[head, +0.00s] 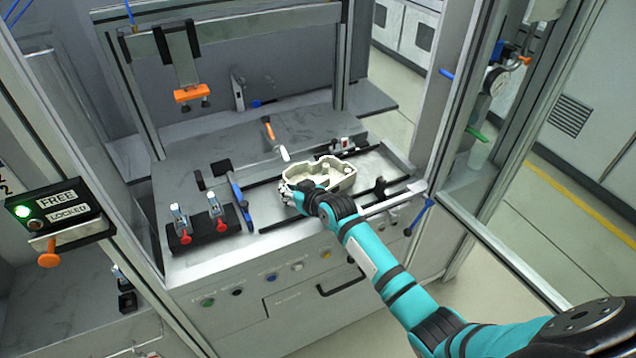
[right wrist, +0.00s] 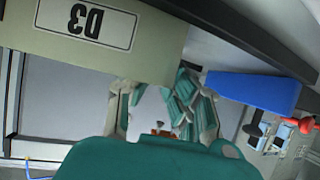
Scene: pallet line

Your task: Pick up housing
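The housing (head: 335,178) is a cream, open-topped shell with a wavy rim. It sits on the bench top inside the cabinet in the head view. My right gripper (head: 296,192) is at its near left side, and the wrist partly covers that corner. In the right wrist view a beige wall with an upside-down D3 plate (right wrist: 88,24), which looks like the housing, fills the upper left. The gripper's fingers (right wrist: 156,100) are spread with a gap between them, their tips close to that wall; contact cannot be told. My left gripper is not in view.
A black block with two red-handled toggle clamps (head: 200,232) and a blue-handled tool (head: 240,197) lie left of the housing. An orange-handled hammer (head: 270,132) lies behind. Cabinet posts flank the bench. A FREE/LOCKED box (head: 55,208) stands at left.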

